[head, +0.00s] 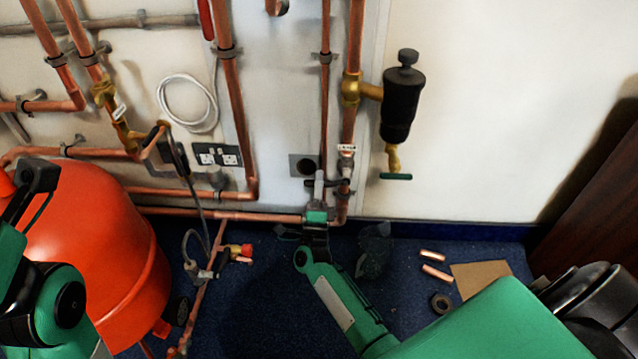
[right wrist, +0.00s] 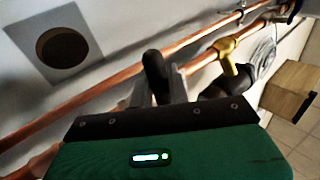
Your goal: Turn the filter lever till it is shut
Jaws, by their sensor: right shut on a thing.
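A small white label (head: 347,148) is on the right-hand vertical copper pipe, its text too small to read. Just below it my right gripper (head: 319,186) reaches up in front of the pipes. In the right wrist view the right gripper (right wrist: 165,88) is shut on a dark rounded lever (right wrist: 153,63), whose end sticks out past the fingers. The lever's valve body is largely hidden by the fingers, so its exact angle is hard to tell.
A black canister (head: 402,103) with a green handle (head: 396,176) hangs right of the pipe. A socket (head: 217,154) and copper pipes are on the wall. An orange tank (head: 95,260) stands left. Pipe offcuts (head: 436,272) and cardboard (head: 478,276) lie on the floor.

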